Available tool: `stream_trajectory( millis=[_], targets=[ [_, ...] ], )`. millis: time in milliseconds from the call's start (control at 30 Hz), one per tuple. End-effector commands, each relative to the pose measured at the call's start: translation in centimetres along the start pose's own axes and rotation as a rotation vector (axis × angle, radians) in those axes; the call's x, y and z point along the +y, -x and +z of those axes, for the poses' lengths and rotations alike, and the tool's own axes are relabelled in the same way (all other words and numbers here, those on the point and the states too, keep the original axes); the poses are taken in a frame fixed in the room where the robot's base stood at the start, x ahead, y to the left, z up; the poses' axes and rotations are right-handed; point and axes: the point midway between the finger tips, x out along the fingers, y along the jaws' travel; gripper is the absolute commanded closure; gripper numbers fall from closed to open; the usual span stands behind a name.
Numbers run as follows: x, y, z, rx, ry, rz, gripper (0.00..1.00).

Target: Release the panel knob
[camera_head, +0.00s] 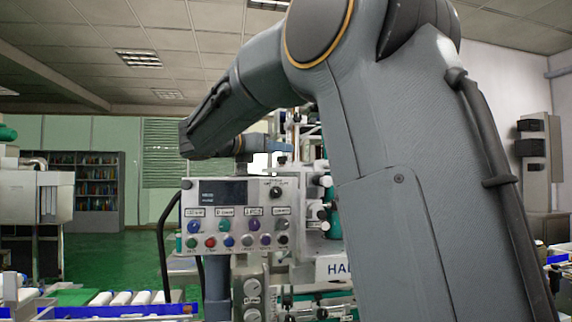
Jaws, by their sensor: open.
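The control panel (236,249) is a light grey box facing me near the middle, with a dark display (223,192) at its upper left. A black knob (277,192) sits at its upper right. Below are a blue knob (194,226), a green knob (223,225), a purple knob (253,224) and a grey knob (281,225), with small coloured buttons under them. My arm rises at the right and bends left, its wrist end above the panel. I cannot make out my gripper's fingers; nothing of it shows in front of the panel's knobs.
The machine stands behind and below the panel, partly hidden by my arm, with gauges (252,287) under the panel. A conveyor with white rollers (122,298) and a blue rail (150,311) runs at the lower left. Green floor (132,258) is open behind it.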

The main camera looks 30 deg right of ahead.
Motion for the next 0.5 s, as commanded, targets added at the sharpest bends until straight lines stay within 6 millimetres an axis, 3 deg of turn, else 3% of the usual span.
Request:
stream_trajectory(
  millis=[500],
  targets=[
    [0.3, -0.4, -1.4, -0.006, 0.003, -0.003, 0.57]
  ],
)
